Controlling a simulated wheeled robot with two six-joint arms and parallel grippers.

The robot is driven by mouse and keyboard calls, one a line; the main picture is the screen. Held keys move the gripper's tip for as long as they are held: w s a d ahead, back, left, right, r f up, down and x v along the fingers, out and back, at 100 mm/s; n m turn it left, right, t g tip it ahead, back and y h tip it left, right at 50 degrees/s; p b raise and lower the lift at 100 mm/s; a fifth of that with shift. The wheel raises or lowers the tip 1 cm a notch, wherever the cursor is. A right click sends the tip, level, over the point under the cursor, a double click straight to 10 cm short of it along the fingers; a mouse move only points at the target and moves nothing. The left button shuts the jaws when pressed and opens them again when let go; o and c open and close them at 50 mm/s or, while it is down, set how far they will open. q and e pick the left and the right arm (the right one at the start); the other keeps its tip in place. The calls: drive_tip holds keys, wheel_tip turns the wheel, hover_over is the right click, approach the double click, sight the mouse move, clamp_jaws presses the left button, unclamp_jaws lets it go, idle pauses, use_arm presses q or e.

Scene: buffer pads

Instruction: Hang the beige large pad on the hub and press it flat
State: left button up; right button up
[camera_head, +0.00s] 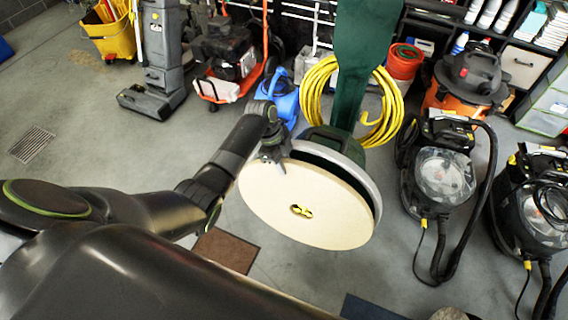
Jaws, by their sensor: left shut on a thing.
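The beige large pad (270,205) is a round disc in the middle of the view, its face turned toward me. My left gripper (272,158) is shut on its upper left edge. The yellow and black hub (301,211) shows at the pad's centre. Behind the pad is the floor buffer's pale round head (372,190), showing past the pad's upper right edge with a dark gap between. I cannot tell whether the pad touches the head behind the hub. The buffer's green body (362,50) rises above. My right gripper is not in view.
A yellow hose coil (385,115) and blue machine (284,98) stand behind the buffer. Black vacuums (442,175) stand at right, with shelves (525,65) behind. A brown mat (228,248) lies below the pad. Floor at left is mostly clear.

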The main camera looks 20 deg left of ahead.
use_arm(q)
drive_tip(key=shift+w+a+r, duration=0.2)
drive_tip(key=shift+w+r, duration=0.1)
drive_tip(key=shift+r, duration=0.25)
drive_tip(key=o, duration=0.8)
drive_tip(key=shift+s, duration=0.2)
drive_tip(key=shift+o, duration=0.3)
drive_tip(key=shift+f, duration=0.1)
